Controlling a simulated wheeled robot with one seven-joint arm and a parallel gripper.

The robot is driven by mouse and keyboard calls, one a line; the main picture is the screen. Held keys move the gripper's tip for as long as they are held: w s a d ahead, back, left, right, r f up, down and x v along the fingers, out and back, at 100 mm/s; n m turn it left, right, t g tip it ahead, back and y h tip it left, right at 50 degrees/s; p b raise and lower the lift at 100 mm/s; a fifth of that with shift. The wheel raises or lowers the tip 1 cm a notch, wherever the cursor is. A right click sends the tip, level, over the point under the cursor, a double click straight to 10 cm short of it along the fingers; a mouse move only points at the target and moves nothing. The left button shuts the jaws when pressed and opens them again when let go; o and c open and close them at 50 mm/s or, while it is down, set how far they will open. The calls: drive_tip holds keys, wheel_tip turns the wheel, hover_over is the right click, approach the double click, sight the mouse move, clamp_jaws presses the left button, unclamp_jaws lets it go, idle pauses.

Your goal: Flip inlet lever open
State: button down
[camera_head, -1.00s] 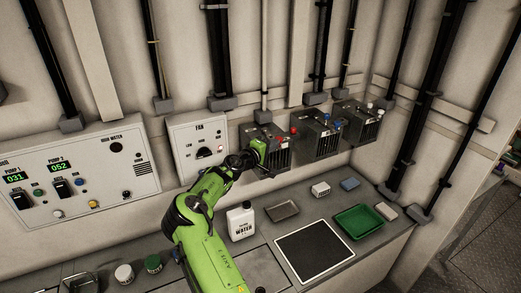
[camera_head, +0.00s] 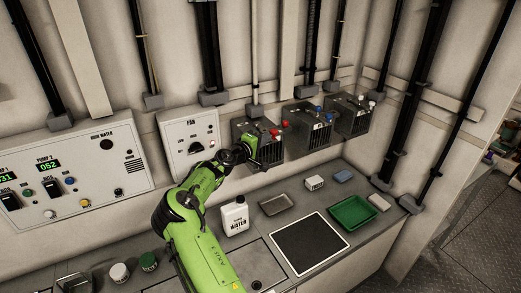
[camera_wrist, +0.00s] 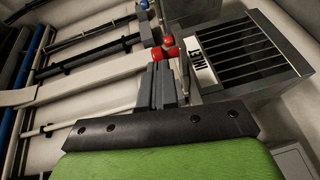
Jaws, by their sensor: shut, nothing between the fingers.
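A grey box unit with red knobs (camera_head: 275,133) hangs on the wall in the head view. In the wrist view its slatted face (camera_wrist: 245,50) carries a black-on-white label, and the red knobs (camera_wrist: 165,52) stand beside it. Which of these parts is the inlet lever I cannot tell. My gripper (camera_head: 252,150) is in front of the unit's left part and hides some of it. In the wrist view my gripper (camera_wrist: 160,80) is shut and empty, its fingers pointing at the red knobs and very close to them. Whether they touch I cannot tell.
Two similar units with blue (camera_head: 317,112) and white (camera_head: 361,98) knobs hang to the right. A FAN panel (camera_head: 189,145) is left.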

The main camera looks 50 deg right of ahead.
drive_tip(key=s+a+r+b, duration=0.1)
drive_tip(key=s+a, duration=0.3)
drive_tip(key=a, duration=0.6)
drive_tip(key=shift+s+a+r+b, duration=0.15)
drive_tip(key=shift+s+a+b, duration=0.05)
drive_tip(key=shift+s+b, duration=0.1)
